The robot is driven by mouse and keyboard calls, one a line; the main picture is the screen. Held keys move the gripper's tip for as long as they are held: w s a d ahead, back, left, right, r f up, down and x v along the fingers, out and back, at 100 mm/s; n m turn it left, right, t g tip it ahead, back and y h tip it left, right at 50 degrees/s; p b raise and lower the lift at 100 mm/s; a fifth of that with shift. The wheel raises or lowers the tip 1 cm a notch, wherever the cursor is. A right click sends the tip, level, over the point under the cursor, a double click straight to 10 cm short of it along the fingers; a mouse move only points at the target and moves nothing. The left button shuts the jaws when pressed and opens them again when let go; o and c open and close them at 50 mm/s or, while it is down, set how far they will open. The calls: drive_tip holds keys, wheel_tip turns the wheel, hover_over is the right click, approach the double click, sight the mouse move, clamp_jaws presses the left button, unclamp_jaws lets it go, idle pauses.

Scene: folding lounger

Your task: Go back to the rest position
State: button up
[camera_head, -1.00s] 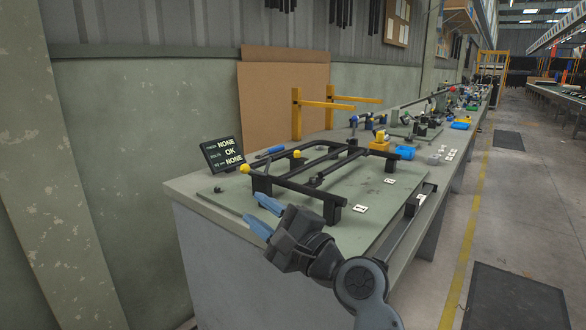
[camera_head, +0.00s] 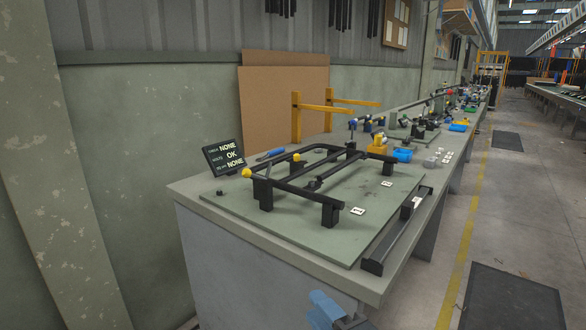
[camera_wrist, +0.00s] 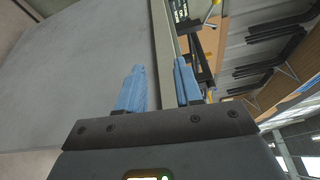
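My gripper (camera_wrist: 160,84) shows in the wrist view with its two blue fingers apart and nothing between them. In the head view only part of my gripper (camera_head: 322,308) shows at the bottom edge, below the bench top and in front of the bench's side. The black lounger frame (camera_head: 288,187) stands on black supports on the green board of the bench, with yellow knobs at its left end. It is well apart from my gripper.
The bench (camera_head: 190,190) carries a small display (camera_head: 224,157) reading NONE, OK, NONE. A black rail (camera_head: 400,225) lies along the front edge. Yellow posts (camera_head: 296,115) stand behind.

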drive_tip(key=s+d+f+n+h+p, duration=0.15)
drive_tip(key=s+d, duration=0.25)
drive_tip(key=s, duration=0.4)
drive_tip(key=s+d+f+n+h+p, duration=0.1)
drive_tip(key=s+d+f+n+h, duration=0.15)
drive_tip(key=s+d, duration=0.35)
drive_tip(key=s+d+f+n+h+p, duration=0.1)
drive_tip(key=s+d+h, duration=0.15)
drive_tip(key=s, duration=0.65)
drive_tip(key=s+d+r+n+h+p, duration=0.1)
drive_tip(key=s+r+n, duration=0.3)
drive_tip(key=s, duration=0.5)
drive_tip(key=s+d+r+n+h+p, duration=0.1)
drive_tip(key=s+d+r+n, duration=0.2)
drive_tip(key=s+r, duration=0.4)
drive_tip(key=s+n, duration=0.1)
drive_tip(key=s, duration=0.2)
drive_tip(key=shift+r+g, duration=0.2)
drive_tip(key=shift+g, duration=0.1)
